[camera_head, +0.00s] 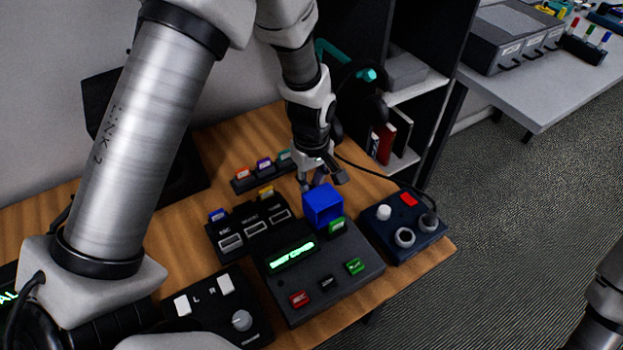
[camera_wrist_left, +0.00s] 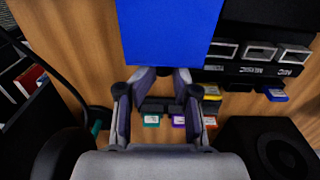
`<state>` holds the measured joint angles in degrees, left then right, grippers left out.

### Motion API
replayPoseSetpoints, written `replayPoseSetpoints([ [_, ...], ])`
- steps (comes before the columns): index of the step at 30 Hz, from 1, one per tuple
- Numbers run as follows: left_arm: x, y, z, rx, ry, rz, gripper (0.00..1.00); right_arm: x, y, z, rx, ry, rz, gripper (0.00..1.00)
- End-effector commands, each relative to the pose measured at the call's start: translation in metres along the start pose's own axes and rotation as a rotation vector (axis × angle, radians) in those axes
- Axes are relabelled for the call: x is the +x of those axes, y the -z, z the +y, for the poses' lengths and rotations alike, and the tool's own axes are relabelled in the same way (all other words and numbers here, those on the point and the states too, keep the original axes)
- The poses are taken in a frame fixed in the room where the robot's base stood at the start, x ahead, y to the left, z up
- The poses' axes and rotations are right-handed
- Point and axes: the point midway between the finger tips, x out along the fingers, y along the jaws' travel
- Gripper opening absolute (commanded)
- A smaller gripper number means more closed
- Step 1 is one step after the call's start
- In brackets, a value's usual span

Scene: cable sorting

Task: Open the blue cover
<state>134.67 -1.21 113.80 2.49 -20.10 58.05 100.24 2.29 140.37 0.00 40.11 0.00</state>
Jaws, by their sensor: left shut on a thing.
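The blue cover (camera_head: 322,205) is a box-like piece at the back right of a dark console (camera_head: 345,270) with a green lit display. It also fills the top middle of the left wrist view (camera_wrist_left: 168,32). My left gripper (camera_head: 320,180) reaches down from behind the cover and is shut on its back edge. What lies under the cover is hidden. My right gripper is out of view; only part of my right arm shows at the right edge.
A black slot box (camera_head: 248,228) stands left of the console, and a rack of coloured cartridges (camera_head: 262,170) behind. A dark box with knobs (camera_head: 402,225) is to the right. A panel with switches (camera_head: 215,310) is at front left. A black shelf (camera_head: 420,125) stands behind.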

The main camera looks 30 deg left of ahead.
Motion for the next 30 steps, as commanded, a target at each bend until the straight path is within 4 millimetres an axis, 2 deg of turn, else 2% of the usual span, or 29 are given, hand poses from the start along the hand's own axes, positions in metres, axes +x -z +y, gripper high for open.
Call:
replayPoseSetpoints([
  [1,0.0076,-0.0056,-0.0089,-0.002,0.027,-0.016,0.00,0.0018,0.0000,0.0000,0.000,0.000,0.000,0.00],
  [29,0.0079,-0.0058,-0.0088,-0.003,0.028,-0.016,0.00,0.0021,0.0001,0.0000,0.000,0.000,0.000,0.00],
  [30,0.0079,-0.0058,-0.0088,-0.003,0.027,-0.016,0.35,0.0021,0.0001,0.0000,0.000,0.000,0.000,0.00],
])
